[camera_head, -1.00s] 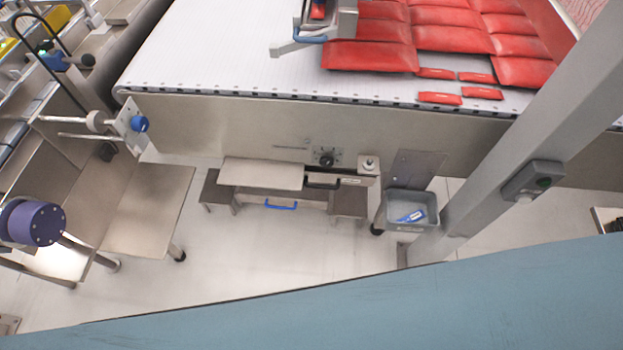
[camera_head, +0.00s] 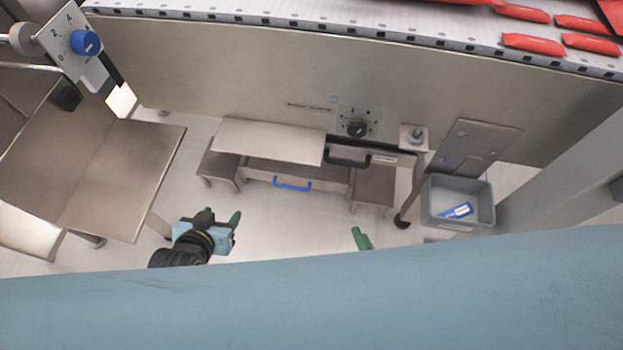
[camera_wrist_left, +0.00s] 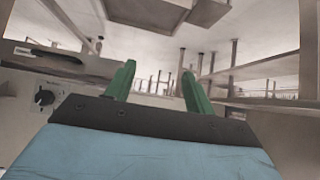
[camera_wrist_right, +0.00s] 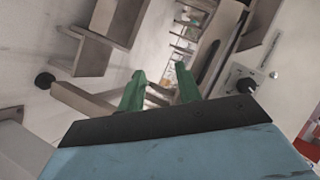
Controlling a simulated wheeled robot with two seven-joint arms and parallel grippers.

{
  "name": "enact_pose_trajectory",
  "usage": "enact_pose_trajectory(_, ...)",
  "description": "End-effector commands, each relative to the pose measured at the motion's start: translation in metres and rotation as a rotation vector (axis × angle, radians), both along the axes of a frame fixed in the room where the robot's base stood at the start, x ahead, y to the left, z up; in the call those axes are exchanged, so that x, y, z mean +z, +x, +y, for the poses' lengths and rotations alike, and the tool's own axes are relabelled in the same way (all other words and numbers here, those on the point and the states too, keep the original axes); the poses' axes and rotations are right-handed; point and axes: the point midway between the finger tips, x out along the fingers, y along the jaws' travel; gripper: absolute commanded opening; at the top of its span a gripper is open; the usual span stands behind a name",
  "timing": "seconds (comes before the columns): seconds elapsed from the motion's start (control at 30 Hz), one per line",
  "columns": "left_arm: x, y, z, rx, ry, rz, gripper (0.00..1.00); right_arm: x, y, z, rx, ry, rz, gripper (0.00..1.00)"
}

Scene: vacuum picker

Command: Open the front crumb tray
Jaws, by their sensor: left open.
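Below the conveyor's steel side panel is a low steel unit with two handled fronts. One has a black handle (camera_head: 348,161) and a small label strip. The lower front has a blue handle (camera_head: 292,185) and looks shut. I cannot tell by a label which is the front crumb tray. My left gripper (camera_head: 221,216) is low and left of the blue handle, apart from it, with green fingers spread and empty. Its fingers also show in the left wrist view (camera_wrist_left: 159,70). My right gripper shows only a green fingertip in the head view; in the right wrist view (camera_wrist_right: 161,72) its fingers are apart and empty.
A steel cover plate (camera_head: 268,141) juts out above the blue handle. A steel bench (camera_head: 125,165) stands at left. Red packs (camera_head: 533,42) lie on the conveyor. Floor before the unit is clear.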

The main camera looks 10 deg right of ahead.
Motion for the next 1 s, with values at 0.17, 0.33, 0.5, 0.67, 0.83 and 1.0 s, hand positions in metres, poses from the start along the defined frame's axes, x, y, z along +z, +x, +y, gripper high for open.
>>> enact_pose_trajectory(0.17,0.054,0.014,-0.006,-0.004,-0.042,-0.172,0.54,0.012,0.028,0.006,-0.076,0.274,-0.221,0.34)
enact_pose_trajectory(0.33,0.098,0.010,-0.007,-0.007,-0.067,-0.273,0.54,0.031,0.037,0.006,-0.096,0.451,-0.354,0.34)
enact_pose_trajectory(0.5,0.119,0.007,-0.007,-0.009,-0.079,-0.319,0.54,0.043,0.042,0.006,-0.098,0.523,-0.409,0.34)
enact_pose_trajectory(0.67,0.132,0.012,-0.010,-0.013,-0.099,-0.390,0.54,0.048,0.057,0.008,-0.098,0.531,-0.416,0.34)
enact_pose_trajectory(0.83,0.155,0.020,-0.018,-0.025,-0.142,-0.537,0.54,0.052,0.086,0.012,-0.097,0.529,-0.415,0.34)
enact_pose_trajectory(1.0,0.183,0.024,-0.024,-0.035,-0.193,-0.704,0.54,0.056,0.114,0.015,-0.097,0.528,-0.414,0.34)
